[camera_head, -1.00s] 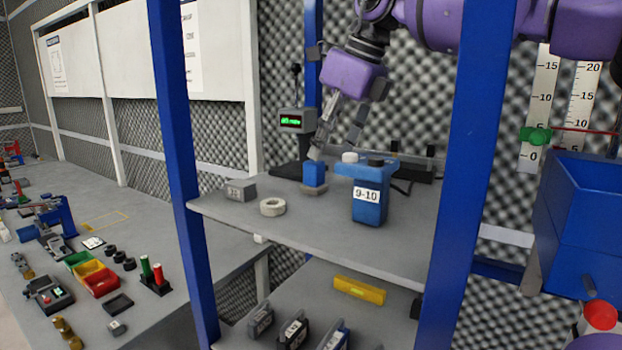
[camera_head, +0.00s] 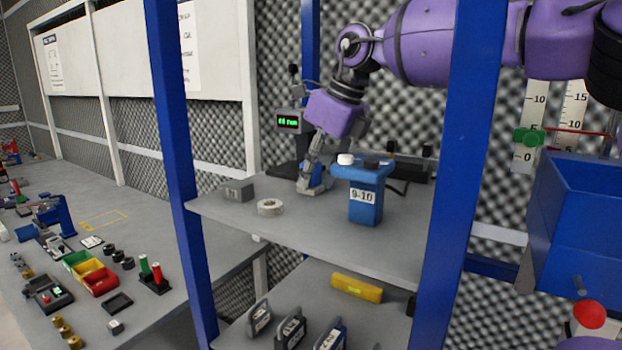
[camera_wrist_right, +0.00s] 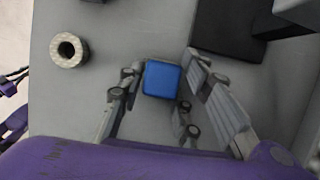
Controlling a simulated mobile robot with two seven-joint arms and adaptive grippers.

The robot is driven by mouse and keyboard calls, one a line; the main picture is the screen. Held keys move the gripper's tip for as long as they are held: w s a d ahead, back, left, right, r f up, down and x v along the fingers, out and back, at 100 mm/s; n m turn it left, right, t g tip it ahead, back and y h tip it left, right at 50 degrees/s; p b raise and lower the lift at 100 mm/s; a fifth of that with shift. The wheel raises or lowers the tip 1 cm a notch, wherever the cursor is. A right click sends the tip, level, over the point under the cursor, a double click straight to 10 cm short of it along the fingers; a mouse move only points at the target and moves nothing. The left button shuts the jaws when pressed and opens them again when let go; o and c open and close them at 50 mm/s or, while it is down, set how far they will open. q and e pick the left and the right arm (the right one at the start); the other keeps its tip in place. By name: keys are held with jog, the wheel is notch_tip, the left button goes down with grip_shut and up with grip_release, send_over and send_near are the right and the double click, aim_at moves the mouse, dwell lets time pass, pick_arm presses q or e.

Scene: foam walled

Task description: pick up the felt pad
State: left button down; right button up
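A small blue block (camera_head: 316,183) with a grey base, which looks like the felt pad, stands on the upper shelf (camera_head: 320,240). It shows as a blue square in the right wrist view (camera_wrist_right: 162,78). My right gripper (camera_head: 311,178) has come down over it, pointing downward. In the wrist view its fingers (camera_wrist_right: 160,75) stand apart on either side of the block, and a gap shows on the right side. The fingers partly hide the block in the head view. My left gripper is not in view.
A blue container marked 9-10 (camera_head: 365,205) stands close to the right of the gripper. A pale ring (camera_head: 270,207) and a grey block (camera_head: 238,190) sit to the left. A display unit (camera_head: 290,122) is behind. Blue rack posts (camera_head: 464,170) flank the shelf.

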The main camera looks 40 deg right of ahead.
grip_shut()
notch_tip(320, 180, up, 10)
jog(key=shift+b, duration=0.6)
jog(key=shift+o, duration=1.7)
grip_release()
jog(key=c, duration=0.5)
jog(key=shift+s, duration=0.1)
